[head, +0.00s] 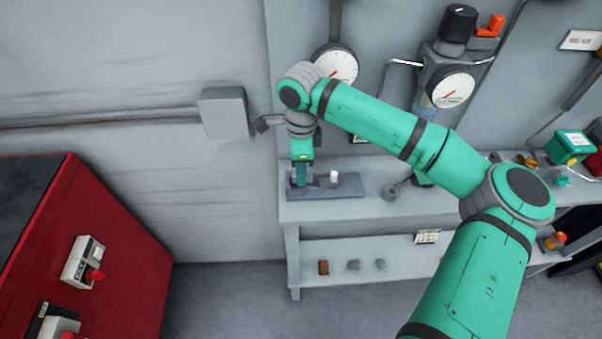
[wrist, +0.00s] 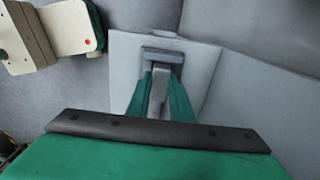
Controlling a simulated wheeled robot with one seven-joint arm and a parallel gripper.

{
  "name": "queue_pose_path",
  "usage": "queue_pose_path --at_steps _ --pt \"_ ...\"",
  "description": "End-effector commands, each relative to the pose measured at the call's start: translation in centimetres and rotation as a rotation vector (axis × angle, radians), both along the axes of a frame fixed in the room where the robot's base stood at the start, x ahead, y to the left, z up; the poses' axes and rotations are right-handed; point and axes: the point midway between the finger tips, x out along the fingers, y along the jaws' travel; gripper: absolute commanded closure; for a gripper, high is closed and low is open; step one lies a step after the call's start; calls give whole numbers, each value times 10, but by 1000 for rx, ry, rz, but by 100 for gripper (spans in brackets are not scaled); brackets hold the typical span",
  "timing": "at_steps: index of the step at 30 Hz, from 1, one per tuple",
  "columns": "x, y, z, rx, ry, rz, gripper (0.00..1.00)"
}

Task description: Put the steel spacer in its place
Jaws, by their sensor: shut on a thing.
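My gripper (head: 301,182) points down at the left end of the grey bench, over the left part of a dark grey plate (head: 345,188). In the wrist view its two green fingers (wrist: 159,98) are shut on a light grey piece (wrist: 157,103), which looks like the steel spacer. A darker grey rectangular part (wrist: 162,56) shows just beyond the fingertips. The fingers partly hide the held piece, and I cannot tell whether it touches the plate. A small white cylinder (head: 334,177) stands on the plate, right of my gripper.
A dark round part (head: 390,192) lies on the bench to the right. The lower shelf holds a brown block (head: 323,267) and small grey pieces (head: 353,265). Gauges (head: 337,65) and pipes are on the wall behind. A red cabinet (head: 100,240) stands at the left.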

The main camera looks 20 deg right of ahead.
Motion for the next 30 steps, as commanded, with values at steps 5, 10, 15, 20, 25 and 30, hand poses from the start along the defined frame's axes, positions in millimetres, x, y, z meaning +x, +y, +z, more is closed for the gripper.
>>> queue_pose_path --at_steps 5,10,15,20,25,30 --pt "0 -1 -13 -2 -2 -1 100" --pt "0 0 -14 -1 -2 -1 100" --pt "0 0 -16 0 -2 -1 100" --pt "0 0 -20 0 -2 -1 100" --pt "0 0 -26 1 1 -1 100" --pt "-1 0 -30 1 3 -1 78"
